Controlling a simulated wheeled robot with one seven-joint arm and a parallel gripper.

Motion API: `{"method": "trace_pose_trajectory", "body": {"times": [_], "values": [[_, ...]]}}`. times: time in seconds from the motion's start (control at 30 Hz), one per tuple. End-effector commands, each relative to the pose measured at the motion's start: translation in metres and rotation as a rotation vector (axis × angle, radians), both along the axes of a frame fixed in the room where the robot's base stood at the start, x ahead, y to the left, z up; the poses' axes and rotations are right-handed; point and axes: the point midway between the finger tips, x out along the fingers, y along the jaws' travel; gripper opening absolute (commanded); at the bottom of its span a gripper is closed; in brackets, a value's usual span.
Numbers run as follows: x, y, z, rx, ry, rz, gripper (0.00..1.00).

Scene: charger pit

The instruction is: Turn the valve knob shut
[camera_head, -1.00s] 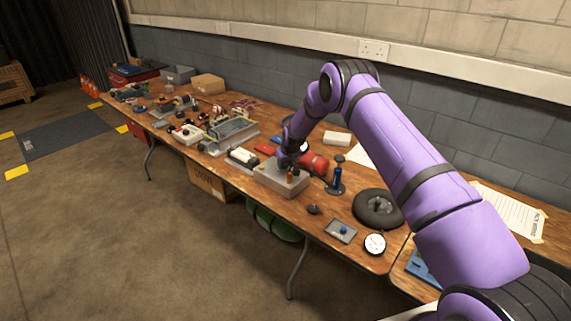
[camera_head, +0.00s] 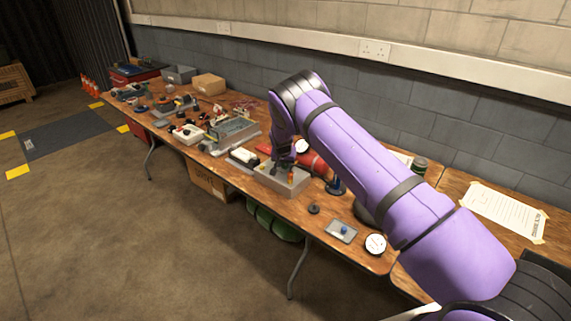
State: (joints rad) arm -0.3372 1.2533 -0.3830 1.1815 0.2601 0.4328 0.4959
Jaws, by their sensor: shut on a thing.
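A pale grey box (camera_head: 291,188) stands near the front edge of the workbench, with a small orange part (camera_head: 291,177) on its top. My gripper (camera_head: 280,167) points down at the top of this box, from behind and above. It is small and dark here. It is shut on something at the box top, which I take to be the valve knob. The knob itself is hidden by the fingers, so its turn angle cannot be read.
A white-topped device (camera_head: 243,155) is close on the left of the box. A red cylinder (camera_head: 313,163) lies behind it. A dark disc (camera_head: 314,209), a grey tray (camera_head: 341,231) and a round gauge (camera_head: 376,244) are to the right. Bare wood separates them.

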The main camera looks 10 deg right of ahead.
Motion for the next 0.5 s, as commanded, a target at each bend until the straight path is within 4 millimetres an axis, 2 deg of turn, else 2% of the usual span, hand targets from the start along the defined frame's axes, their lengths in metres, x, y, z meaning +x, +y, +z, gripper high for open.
{"method": "trace_pose_trajectory", "body": {"times": [0.5], "values": [[0.0021, 0.0026, -0.0014, -0.002, 0.001, -0.485, 0.16]]}}
